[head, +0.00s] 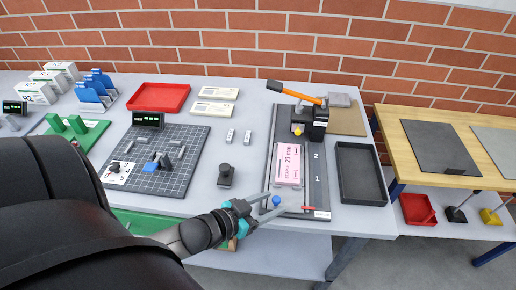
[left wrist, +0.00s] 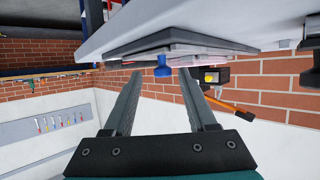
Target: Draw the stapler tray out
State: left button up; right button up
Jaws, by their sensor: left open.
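The stapler (head: 313,125) stands on a dark base board, with an orange lever (head: 297,92) and a yellow knob (head: 297,131). Its tray (head: 289,191) lies along the board and carries a pink box (head: 288,163) marked 23 mm. A blue knob (head: 276,201) sits at the tray's near end. My left gripper (head: 264,205) is open at the board's near left corner, close to the knob. In the left wrist view the blue knob (left wrist: 162,69) shows between the finger lines, beyond the tips; contact cannot be told. My right gripper is not in view.
A black tray (head: 340,187) is right of the stapler board. A red tray (head: 137,97) lies further back. The table's front edge runs below my gripper.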

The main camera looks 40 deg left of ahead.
pick_arm(q)
jog(key=shift+s, duration=0.1)
jog(key=p+v, duration=0.2)
jog(key=v, duration=1.3)
dwell(0.4)
jog(key=s+a+f+n+g+y+b, duration=0.1)
jog(key=s+a+f+g+y+b, duration=0.15)
jog(key=f, duration=1.15)
jog(key=s+a+f+n+g+y+b, duration=0.1)
jog(key=s+f+g+b, duration=0.25)
jog(key=f, duration=1.15)
jog(key=s+d+f+g+b, duration=0.1)
jog(key=s+d+f+g, duration=0.1)
jog(key=f, duration=0.4)
jog(key=s+d+f+m+g+b, duration=0.1)
jog(key=s+d+f+g+b, duration=0.1)
jog(key=s+d+f, duration=0.3)
jog(key=s+d+f+m+g+b, duration=0.1)
jog(key=s+d+f+g, duration=0.1)
jog(key=f, duration=0.5)
jog(key=shift+s+d+f, duration=0.3)
jog(key=shift+s+d, duration=0.45)
